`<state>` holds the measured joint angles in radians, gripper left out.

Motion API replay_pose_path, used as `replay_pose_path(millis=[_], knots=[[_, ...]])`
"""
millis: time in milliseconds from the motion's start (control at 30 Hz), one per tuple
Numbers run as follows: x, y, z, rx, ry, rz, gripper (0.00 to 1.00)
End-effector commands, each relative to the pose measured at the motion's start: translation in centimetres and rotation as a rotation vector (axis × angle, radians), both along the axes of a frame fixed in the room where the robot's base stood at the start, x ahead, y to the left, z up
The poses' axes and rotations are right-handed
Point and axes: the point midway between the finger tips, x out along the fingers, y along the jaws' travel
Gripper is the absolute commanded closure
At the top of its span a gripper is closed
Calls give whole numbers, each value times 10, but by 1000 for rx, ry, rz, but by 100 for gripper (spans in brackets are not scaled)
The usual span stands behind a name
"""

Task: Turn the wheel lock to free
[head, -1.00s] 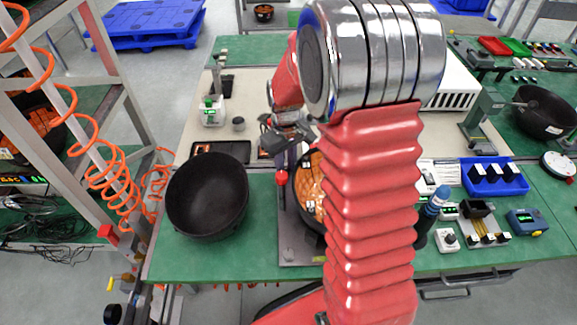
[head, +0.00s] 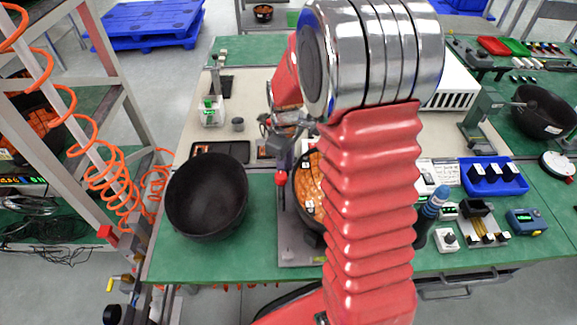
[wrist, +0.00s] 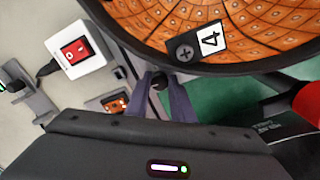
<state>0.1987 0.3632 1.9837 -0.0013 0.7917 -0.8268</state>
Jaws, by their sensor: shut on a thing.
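The round wheel (head: 309,182) with an orange tiled inside and a dark rim stands on a grey base plate; my arm hides its right part. It also fills the top of the wrist view (wrist: 165,22), with a label "4" near its rim. My gripper (wrist: 162,88) is at the rim, its two fingers closed around a small dark knob (wrist: 159,80). I cannot tell whether this knob is the wheel lock. A red knob (head: 281,179) sits left of the wheel; a red end (wrist: 308,102) on a dark bar shows at the right of the wrist view.
A black bowl (head: 206,197) stands left of the wheel. A blue tray (head: 494,188) and small devices lie to the right. A white box with a red switch (wrist: 75,52) is near the gripper. The green bench front is mostly clear.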

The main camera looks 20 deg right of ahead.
Motion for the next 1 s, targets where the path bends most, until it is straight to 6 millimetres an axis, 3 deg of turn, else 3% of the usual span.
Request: replay_pose_path(millis=[133, 167, 400, 767, 1000], knots=[[-6, 3, -4, 5, 16, -1, 100], [-6, 3, -4, 5, 16, -1, 77], [-3, 2, -2, 4, 10, -1, 60], [-1, 1, 4, 1, 3, -2, 60], [-2, 1, 31, 2, 1, -2, 60]])
